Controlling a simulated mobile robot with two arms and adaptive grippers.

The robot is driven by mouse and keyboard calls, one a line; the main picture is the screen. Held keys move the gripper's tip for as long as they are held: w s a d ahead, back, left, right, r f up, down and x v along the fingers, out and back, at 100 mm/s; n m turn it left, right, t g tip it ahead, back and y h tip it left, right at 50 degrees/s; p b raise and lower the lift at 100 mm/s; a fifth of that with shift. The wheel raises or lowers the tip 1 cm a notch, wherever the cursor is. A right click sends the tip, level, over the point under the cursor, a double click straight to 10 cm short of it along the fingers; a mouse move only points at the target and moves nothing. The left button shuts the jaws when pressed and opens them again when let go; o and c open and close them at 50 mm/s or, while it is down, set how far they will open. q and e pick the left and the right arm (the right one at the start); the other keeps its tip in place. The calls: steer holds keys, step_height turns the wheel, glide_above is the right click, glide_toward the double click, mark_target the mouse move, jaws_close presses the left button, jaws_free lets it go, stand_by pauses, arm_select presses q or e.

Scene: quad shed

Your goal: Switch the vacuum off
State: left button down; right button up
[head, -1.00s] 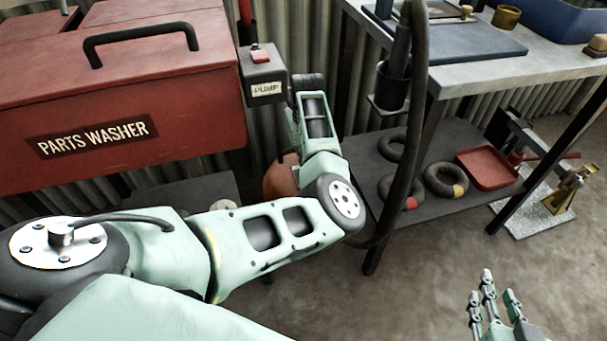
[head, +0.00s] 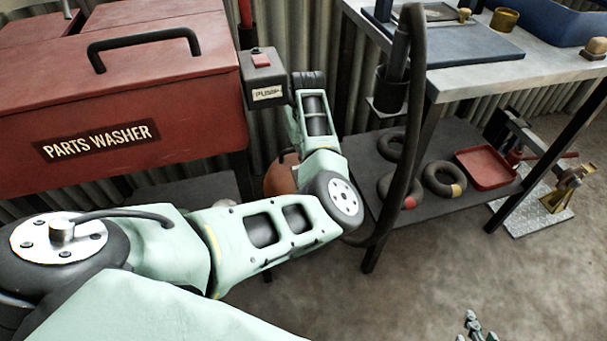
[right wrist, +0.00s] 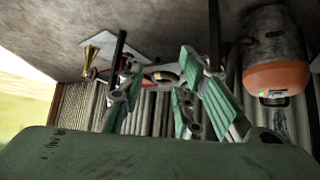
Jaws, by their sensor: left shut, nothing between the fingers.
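The vacuum (head: 279,178) is a rounded orange body on the floor, mostly hidden behind my left arm in the head view. The right wrist view shows it inverted at the right, with an orange top (right wrist: 278,77) and a grey drum. A small dark fitting (right wrist: 275,99) sits on the orange top; I cannot tell its switch position. My left gripper (head: 309,82) is shut and empty at the far end of its arm, near the pump box; its fingertips are hard to make out. My right gripper (right wrist: 165,97) is open and empty, apart from the vacuum; its tips show at the head view's lower right.
A red parts washer (head: 190,85) stands at the left, with a grey pump box (head: 262,75) at its corner. A black hose (head: 407,170) hangs before the workbench (head: 460,82). A lower shelf (head: 367,155) holds rings and a red tray (head: 487,168).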

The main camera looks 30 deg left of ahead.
arm_select(q)
steer(key=shift+r+p, duration=0.3)
steer(key=shift+p, duration=0.05)
arm_select(e)
steer(key=shift+s+d+f+g+h, duration=0.1)
steer(key=shift+s+d+f+g, duration=0.2)
steer(key=shift+s, duration=0.35)
steer(key=shift+s+d+f+g+h, duration=0.1)
steer(key=shift+s+d+f+g, duration=0.05)
steer(key=shift+s+f+g, duration=0.4)
steer(key=shift+s+d+f+g+h, duration=0.1)
steer(key=shift+s+d+f+g, duration=0.15)
steer(key=shift+s, duration=0.5)
